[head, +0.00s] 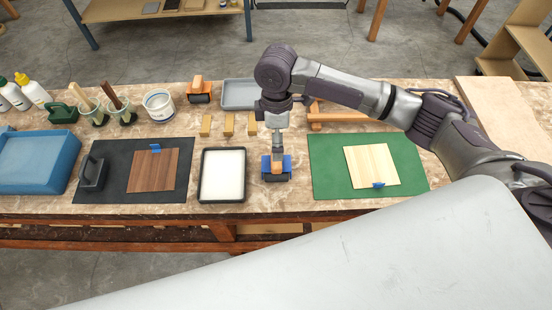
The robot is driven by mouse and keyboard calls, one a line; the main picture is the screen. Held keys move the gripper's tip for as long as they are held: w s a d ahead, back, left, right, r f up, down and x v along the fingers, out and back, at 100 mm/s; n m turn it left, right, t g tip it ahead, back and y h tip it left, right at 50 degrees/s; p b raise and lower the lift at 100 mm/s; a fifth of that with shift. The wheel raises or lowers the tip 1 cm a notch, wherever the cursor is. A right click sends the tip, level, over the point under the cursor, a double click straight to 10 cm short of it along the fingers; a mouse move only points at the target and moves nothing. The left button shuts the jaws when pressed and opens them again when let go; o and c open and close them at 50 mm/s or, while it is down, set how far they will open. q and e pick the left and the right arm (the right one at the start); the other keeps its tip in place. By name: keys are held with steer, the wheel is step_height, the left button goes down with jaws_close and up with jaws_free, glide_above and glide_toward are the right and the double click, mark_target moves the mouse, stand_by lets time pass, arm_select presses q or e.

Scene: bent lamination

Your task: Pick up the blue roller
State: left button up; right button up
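The blue roller (267,168) is on the worktable, between the white tray and the green mat, near the front edge. Blue shows at both its sides, with an orange part in the middle and a dark lower part. My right gripper (278,154) points straight down onto the roller from above, and its fingers overlap the roller's middle. Whether the fingers are closed on it or only beside it is too small to tell. My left gripper is out of view.
A black-rimmed white tray (222,198) lies just left of the roller, and a green mat (410,160) with a light wood sheet (372,163) is on the right. Small wooden blocks (228,124) and a grey tray (239,94) are behind. An orange roller (199,86) stands farther back.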

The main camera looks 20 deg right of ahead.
step_height(320, 180, down, 3)
steer(key=shift+s+a+r, duration=0.1)
steer(key=shift+r, duration=0.1)
steer(key=shift+s+f+p, duration=0.1)
steer(key=shift+f+p, duration=0.2)
steer(key=shift+p, duration=0.05)
steer(key=f, duration=0.1)
steer(key=f+p, duration=0.1)
steer(key=f, duration=0.1)
steer(key=shift+s+a+f, duration=0.1)
steer(key=shift+s+f, duration=0.2)
steer(key=shift+s, duration=0.05)
steer(key=shift+f, duration=0.4)
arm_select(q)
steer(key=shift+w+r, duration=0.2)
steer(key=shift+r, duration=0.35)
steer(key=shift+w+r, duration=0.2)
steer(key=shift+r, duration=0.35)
arm_select(e)
steer(key=c, duration=1.4)
steer(key=shift+r, duration=0.15)
